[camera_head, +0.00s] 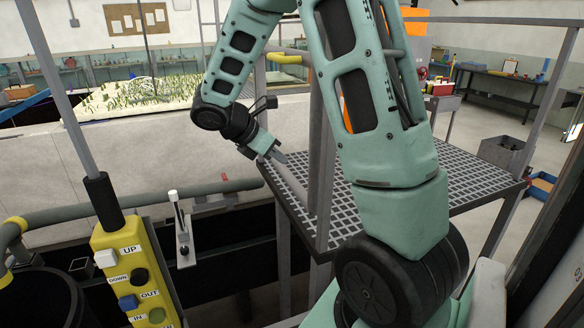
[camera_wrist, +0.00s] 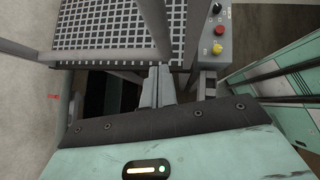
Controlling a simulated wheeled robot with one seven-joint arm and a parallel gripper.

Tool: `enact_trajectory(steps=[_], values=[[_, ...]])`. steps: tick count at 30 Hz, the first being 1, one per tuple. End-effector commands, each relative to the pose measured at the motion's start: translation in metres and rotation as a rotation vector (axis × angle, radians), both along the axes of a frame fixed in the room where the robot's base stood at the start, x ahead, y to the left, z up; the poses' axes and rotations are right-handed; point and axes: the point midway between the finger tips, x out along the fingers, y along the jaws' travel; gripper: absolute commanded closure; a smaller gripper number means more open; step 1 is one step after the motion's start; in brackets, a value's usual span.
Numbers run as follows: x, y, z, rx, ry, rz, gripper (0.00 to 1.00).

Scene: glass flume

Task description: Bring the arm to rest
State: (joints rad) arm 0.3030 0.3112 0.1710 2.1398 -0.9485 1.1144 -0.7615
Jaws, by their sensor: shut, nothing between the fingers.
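My gripper (camera_head: 280,156) is at the end of my teal arm, over the left part of a grated platform in the head view. It is shut and empty. In the wrist view its fingers (camera_wrist: 158,72) are together, pointing at the near edge of the grating. My arm rises from the lower right, bends at the top and comes down to the wrist. I cannot tell whether the fingertips touch the post beside them.
The grated platform (camera_head: 440,160) has upright posts and rails close to my arm. A yellow pendant (camera_head: 135,275) with buttons hangs at the lower left. A grey panel (camera_wrist: 212,50) with coloured buttons stands right of my fingers. A workbench (camera_head: 505,85) stands at the back right.

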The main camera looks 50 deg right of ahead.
Motion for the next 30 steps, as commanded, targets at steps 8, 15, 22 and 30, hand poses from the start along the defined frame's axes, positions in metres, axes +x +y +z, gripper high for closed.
enact_trajectory(steps=[8, 15, 22, 30], values=[[0.012, 0.028, 0.028, 0.001, -0.004, 0.006, 1.0], [0.013, 0.033, 0.034, 0.002, -0.001, 0.005, 1.0], [0.012, 0.047, 0.026, 0.025, -0.024, 0.006, 1.0], [-0.024, 0.194, -0.041, 0.291, -0.237, -0.078, 1.0]])
